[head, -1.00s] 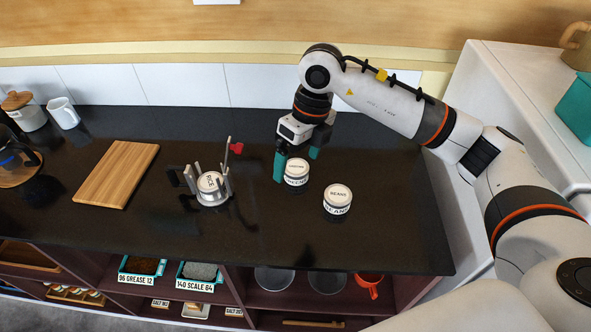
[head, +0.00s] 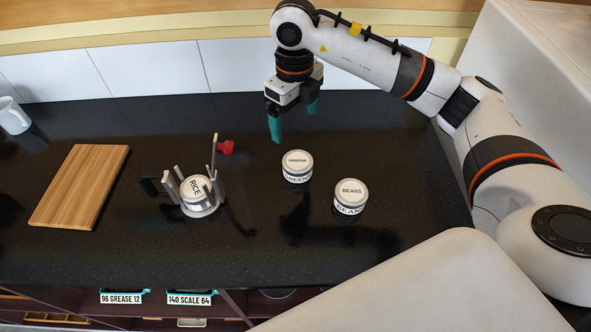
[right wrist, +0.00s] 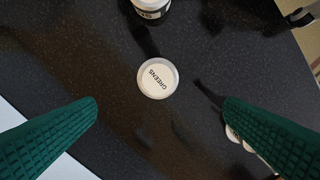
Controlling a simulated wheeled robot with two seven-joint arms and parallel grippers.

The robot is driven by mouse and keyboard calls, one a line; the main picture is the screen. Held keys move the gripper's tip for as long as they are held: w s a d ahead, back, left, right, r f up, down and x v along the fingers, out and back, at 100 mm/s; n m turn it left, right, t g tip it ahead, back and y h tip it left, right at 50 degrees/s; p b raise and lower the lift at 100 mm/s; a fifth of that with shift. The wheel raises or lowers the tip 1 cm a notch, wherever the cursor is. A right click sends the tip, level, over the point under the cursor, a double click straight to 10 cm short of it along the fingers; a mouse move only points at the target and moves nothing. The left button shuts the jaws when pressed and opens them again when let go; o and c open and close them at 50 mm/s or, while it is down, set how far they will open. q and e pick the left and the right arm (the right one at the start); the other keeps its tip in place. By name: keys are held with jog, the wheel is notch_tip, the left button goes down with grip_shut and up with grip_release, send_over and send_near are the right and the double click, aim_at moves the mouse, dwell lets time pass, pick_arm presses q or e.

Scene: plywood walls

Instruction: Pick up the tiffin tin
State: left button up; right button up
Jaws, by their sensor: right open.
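A round tin with a white lid marked GREENS (head: 297,160) stands upright on the dark counter. It also shows in the right wrist view (right wrist: 157,78), between and beyond the fingers. A similar tin marked BEANS (head: 351,192) stands to its right, nearer the front. A tin marked RICE (head: 195,188) sits in a metal holder (head: 202,210) with upright posts, to the left. My right gripper (head: 294,119) is open and empty, above and behind the GREENS tin, not touching it. Its green fingers (right wrist: 160,106) are spread wide in the right wrist view. My left gripper is out of view.
A wooden board (head: 80,187) lies on the counter at left, with a white mug (head: 13,116) beyond it. A tiled wall (head: 160,68) closes the back. Shelves with labelled bins (head: 190,298) lie below the front edge.

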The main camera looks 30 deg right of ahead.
notch_tip(320, 180, down, 3)
jog(key=b, duration=0.2)
jog(key=p, duration=0.2)
send_over(298, 162)
jog(key=w, duration=0.1)
jog(key=f, duration=0.6)
jog(key=shift+a, duration=0.2)
jog(key=shift+f, duration=0.55)
jog(key=shift+s+f, duration=0.1)
jog(key=shift+f, duration=0.25)
jog(key=f, duration=0.1)
jog(key=f+p, duration=0.2)
jog(key=shift+s+d+f, duration=0.25)
jog(key=shift+s+f, duration=0.05)
jog(key=shift+s, duration=0.05)
jog(key=shift+w+f, duration=0.1)
jog(key=shift+f, duration=0.35)
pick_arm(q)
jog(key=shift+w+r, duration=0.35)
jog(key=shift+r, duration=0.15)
pick_arm(e)
jog(key=shift+c, duration=0.4)
